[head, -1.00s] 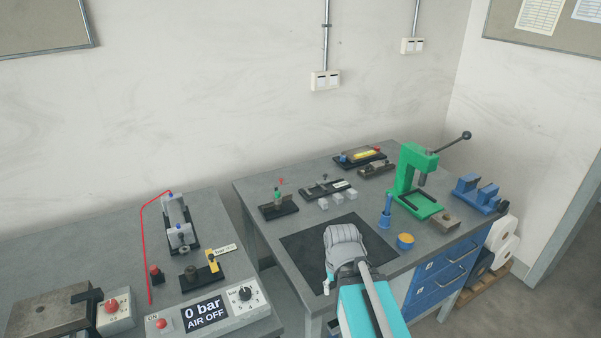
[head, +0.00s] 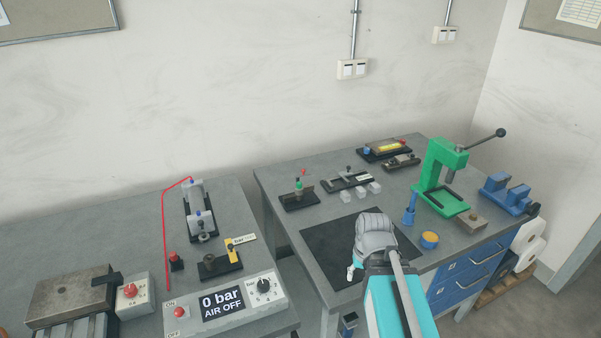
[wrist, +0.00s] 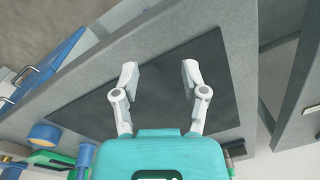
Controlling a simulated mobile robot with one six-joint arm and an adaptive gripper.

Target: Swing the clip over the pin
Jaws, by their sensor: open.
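My gripper (wrist: 158,80) is open and empty, its two pale fingers apart above the black mat (wrist: 75,88) on the right bench. In the head view my arm hides most of the gripper, over the same mat (head: 325,245). I cannot tell for certain which parts are the clip and the pin. A small black fixture (head: 213,268) on the left bench carries a round metal piece and a yellow upright part (head: 232,251). Behind it, a grey cylinder unit (head: 195,205) lies on a black base. My gripper is well to the right of both and touches neither.
A control box (head: 225,305) reading "0 bar AIR OFF" stands at the left bench's front. A gap separates the benches. The right bench holds a green press (head: 440,175), a blue holder (head: 410,210), a yellow-topped cup (head: 429,240) and small fixtures along the back.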

